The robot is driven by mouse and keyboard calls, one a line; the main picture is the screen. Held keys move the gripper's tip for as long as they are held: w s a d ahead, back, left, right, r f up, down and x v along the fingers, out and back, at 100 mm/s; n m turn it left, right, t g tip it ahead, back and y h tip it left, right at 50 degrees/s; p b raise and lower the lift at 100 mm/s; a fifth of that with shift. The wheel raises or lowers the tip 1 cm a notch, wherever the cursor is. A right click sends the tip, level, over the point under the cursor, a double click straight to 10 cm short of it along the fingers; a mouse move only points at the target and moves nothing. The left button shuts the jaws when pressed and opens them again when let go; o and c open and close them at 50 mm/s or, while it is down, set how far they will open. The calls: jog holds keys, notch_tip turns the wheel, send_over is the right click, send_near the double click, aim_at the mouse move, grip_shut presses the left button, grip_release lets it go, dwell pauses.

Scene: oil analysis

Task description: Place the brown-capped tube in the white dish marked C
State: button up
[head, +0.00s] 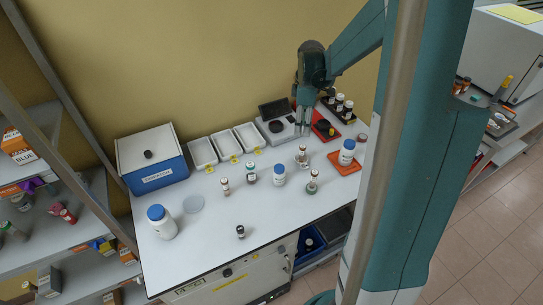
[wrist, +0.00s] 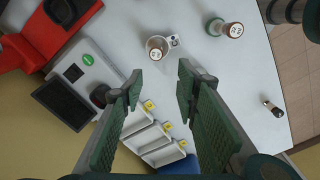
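A brown-topped tube (head: 302,151) stands in a small white cup (head: 302,163) right of the table's middle. In the wrist view its round top (wrist: 156,54) shows inside the cup, just beyond my fingertips. Another brown-topped container with a green lower part (head: 313,183) stands nearer the front; it also shows in the wrist view (wrist: 232,30). Three white dishes (head: 203,152), (head: 225,146), (head: 248,137) with yellow tags stand along the back; the letters are too small to read. My gripper (wrist: 159,78) is open and empty, above the table behind the cup.
A scale (head: 279,128) and red device (head: 324,128) stand at the back right, near a dark vial rack (head: 338,108). An orange tray (head: 344,165) holds a white bottle. Several bottles and vials stand across the middle. A blue-and-white box (head: 153,160) stands left. The front right is clear.

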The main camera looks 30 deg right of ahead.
jog(key=s+a+r+m+t, duration=0.25)
jog(key=s+a+r, duration=0.25)
jog(key=a+r, duration=0.25)
jog(key=s+a+r+m+t, duration=0.1)
jog(key=s+a+r+m, duration=0.2)
jog(key=s+a+r, duration=0.45)
jog(key=s+a+m+t, duration=0.3)
jog(key=s+a+m, duration=0.2)
jog(key=s+a, duration=0.5)
jog(key=a, duration=0.3)
jog(key=shift+s, duration=0.4)
